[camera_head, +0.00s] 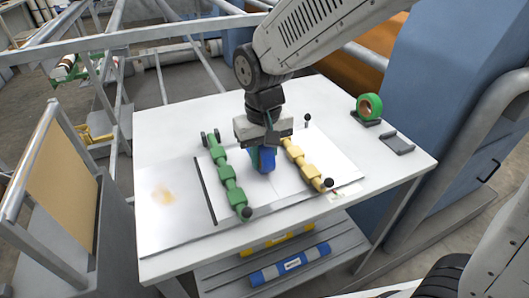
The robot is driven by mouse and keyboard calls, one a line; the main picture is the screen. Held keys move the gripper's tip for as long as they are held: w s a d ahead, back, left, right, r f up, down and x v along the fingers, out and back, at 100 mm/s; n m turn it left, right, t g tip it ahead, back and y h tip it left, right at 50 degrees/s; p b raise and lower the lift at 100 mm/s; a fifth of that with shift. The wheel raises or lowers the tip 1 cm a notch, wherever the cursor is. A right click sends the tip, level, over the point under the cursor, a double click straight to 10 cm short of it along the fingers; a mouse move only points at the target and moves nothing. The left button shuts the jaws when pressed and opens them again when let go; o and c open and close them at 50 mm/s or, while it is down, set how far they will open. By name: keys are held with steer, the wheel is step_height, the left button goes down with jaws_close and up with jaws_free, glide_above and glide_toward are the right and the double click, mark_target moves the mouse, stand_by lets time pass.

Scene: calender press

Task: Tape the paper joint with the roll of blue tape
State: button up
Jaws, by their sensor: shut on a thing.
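A white paper sheet (235,210) lies on the white table (160,140). A thin line, which looks like the joint, runs across the paper between a green segmented bar (226,178) and a yellow segmented bar (301,162). My gripper (263,150) points down over the paper between the two bars. It is shut on the blue tape roll (265,160), which is partly hidden by the jaws and sits low over the paper near the joint. I cannot tell whether the roll touches the paper.
A green tape roll (369,106) stands in a dark holder at the table's back right, beside an empty dark holder (397,144). A dark strip (205,190) lies left of the green bar.

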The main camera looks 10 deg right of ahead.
mark_target(270, 163)
steer(key=shift+s, duration=0.2)
steer(key=shift+s+d+f, duration=0.15)
steer(key=shift+s, duration=0.2)
steer(key=shift+s, duration=0.15)
stand_by(0.4)
steer(key=shift+s+d, duration=0.15)
steer(key=shift+s, duration=0.25)
steer(key=shift+s, duration=0.15)
steer(key=shift+s+d, duration=0.15)
steer(key=shift+s, duration=0.2)
stand_by(0.3)
steer(key=shift+s, duration=0.1)
